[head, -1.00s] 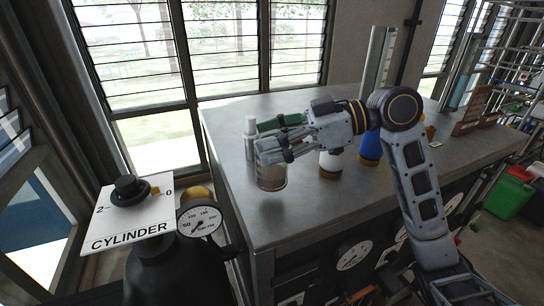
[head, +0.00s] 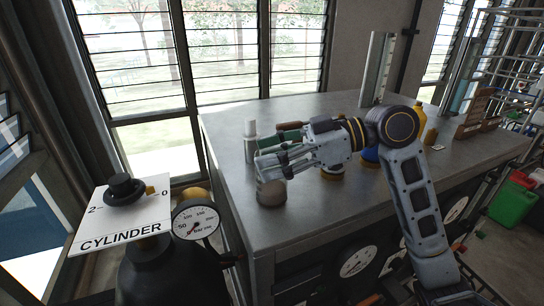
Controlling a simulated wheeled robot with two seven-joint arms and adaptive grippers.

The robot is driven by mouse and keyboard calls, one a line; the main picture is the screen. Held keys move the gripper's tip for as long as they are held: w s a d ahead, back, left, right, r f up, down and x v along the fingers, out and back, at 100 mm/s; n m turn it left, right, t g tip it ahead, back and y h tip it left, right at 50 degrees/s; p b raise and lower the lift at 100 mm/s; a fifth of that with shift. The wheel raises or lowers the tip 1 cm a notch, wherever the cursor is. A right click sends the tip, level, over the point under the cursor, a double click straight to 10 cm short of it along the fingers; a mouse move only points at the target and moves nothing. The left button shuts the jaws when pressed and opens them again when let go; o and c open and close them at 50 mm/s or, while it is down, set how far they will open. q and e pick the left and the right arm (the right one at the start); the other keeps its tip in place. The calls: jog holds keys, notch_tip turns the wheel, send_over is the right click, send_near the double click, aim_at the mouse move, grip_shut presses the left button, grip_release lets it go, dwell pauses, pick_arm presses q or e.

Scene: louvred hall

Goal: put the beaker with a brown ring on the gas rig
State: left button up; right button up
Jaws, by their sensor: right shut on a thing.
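The beaker is upright at the bench's near left side. A brown ring on it is hard to make out now. I cannot tell whether its base touches the bench. A black gas cylinder assembly (head: 160,268), likely the gas rig, stands at the lower left. It has a white plate (head: 122,217) reading CYLINDER, a black knob (head: 124,188) and a round gauge (head: 195,221). My left gripper is out of view.
The grey bench (head: 300,215) has free room in front. A white bottle (head: 250,140) stands behind the gripper. Green and red containers (head: 512,200) are at right.

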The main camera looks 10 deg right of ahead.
jog(key=shift+f, duration=0.1)
jog(key=o, duration=1.5)
jog(key=shift+b+v, duration=1)
jog(key=shift+v, duration=2.8)
